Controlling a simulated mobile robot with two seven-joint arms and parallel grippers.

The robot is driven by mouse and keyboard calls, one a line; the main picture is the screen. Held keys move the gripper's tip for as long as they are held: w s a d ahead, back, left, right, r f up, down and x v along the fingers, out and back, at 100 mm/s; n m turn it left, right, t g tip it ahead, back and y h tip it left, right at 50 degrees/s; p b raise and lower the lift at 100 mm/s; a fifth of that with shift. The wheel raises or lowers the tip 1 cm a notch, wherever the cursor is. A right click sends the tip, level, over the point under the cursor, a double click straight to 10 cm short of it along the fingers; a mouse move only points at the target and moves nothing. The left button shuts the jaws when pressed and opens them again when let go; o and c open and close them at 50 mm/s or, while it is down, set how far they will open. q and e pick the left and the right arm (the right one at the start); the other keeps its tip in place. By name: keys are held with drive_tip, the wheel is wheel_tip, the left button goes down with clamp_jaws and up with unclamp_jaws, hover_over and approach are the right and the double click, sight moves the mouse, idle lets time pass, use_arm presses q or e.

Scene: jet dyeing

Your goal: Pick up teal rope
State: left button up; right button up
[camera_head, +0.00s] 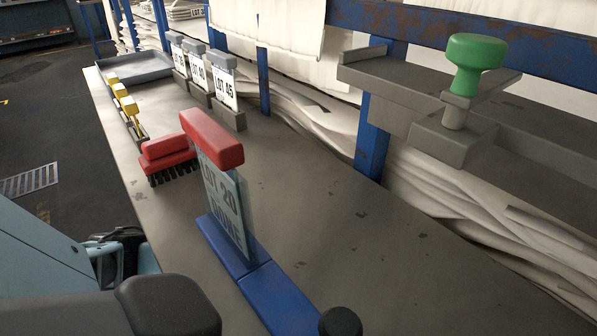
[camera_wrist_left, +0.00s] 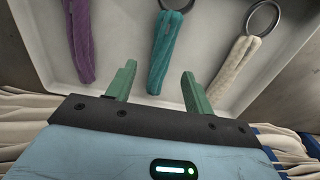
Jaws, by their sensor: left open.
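The teal rope (camera_wrist_left: 168,50) lies in a pale tray (camera_wrist_left: 108,38) in the left wrist view, its folded length hanging from a metal ring at the top edge. My left gripper (camera_wrist_left: 158,72) is open and empty. Its two green fingers appear on either side of the rope's lower end, apart from it in the picture; I cannot tell the height gap. I cannot make out the teal rope in the head view. My right gripper is not in view.
A purple rope (camera_wrist_left: 83,38) lies left of the teal one and a cream rope (camera_wrist_left: 236,70) right. In the head view, a red-handled brush (camera_head: 168,158), a lot sign (camera_head: 226,212) and a green-knobbed stamp (camera_head: 473,62) stand out. The front bench surface (camera_head: 370,255) is mostly clear.

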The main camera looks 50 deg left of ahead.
use_arm(q)
drive_tip(key=shift+f, duration=0.75)
drive_tip(key=f+b, duration=0.1)
drive_tip(key=f, duration=0.3)
drive_tip(key=shift+s+a+f+b, duration=0.1)
drive_tip(key=shift+s+f+b, duration=0.1)
drive_tip(key=shift+b, duration=0.15)
drive_tip(key=shift+f, duration=0.35)
clamp_jaws()
drive_tip(key=shift+r, duration=0.15)
